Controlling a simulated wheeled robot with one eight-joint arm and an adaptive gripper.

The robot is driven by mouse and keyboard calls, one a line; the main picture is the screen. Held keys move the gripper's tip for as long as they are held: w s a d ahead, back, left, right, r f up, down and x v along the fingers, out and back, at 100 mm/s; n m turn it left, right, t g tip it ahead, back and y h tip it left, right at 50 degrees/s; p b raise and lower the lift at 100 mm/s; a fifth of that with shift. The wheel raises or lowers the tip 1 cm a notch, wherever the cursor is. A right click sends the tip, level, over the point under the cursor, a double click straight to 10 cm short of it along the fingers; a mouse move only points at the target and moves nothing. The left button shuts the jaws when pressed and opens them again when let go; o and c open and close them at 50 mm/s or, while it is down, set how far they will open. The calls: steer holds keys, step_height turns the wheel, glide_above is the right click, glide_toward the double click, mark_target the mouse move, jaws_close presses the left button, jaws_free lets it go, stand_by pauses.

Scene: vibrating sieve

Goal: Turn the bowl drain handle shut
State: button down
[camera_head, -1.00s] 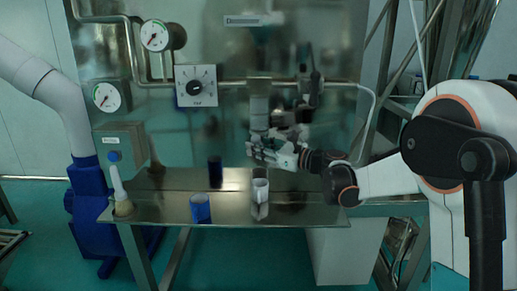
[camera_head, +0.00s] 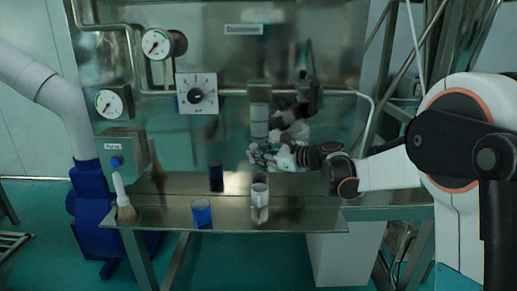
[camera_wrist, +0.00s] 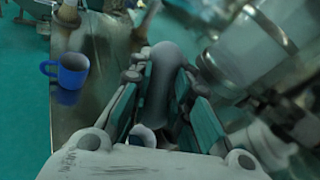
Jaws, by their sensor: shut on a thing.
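My gripper (camera_head: 262,154) is at the foot of the drain pipe, just below its clear section (camera_head: 259,123). In the wrist view my gripper (camera_wrist: 163,88) has its two green-padded fingers on either side of a dark grey, rounded drain handle (camera_wrist: 164,68), and it is shut on it. The handle's far end stands out beyond the fingers; its root is hidden by the gripper. The clear drain section also shows large and blurred at the upper right of the wrist view (camera_wrist: 255,48). In the head view my gripper covers the handle.
A brush (camera_head: 122,203) is at the table's left end. A dial (camera_head: 197,94) is on the back panel.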

steer(key=n+g+h+p, duration=0.1)
steer(key=h+p, duration=0.1)
steer(key=n+g+h+p, duration=0.1)
steer(key=h+p, duration=0.2)
steer(key=shift+a+r+p, duration=0.15)
steer(key=shift+p, duration=0.2)
steer(key=shift+f+n+g+h+p, duration=0.2)
steer(key=shift+n+h+p, duration=0.3)
steer(key=shift+h, duration=0.45)
steer(key=shift+f+n+g+h+p, duration=0.1)
steer(key=shift+n+g+h+p, duration=0.15)
steer(key=shift+h+p, duration=0.55)
steer(key=shift+h, duration=0.25)
steer(key=c, duration=1.8)
jaws_free()
steer(key=shift+o, duration=0.2)
steer(key=v, duration=1.2)
steer(key=shift+s, duration=0.1)
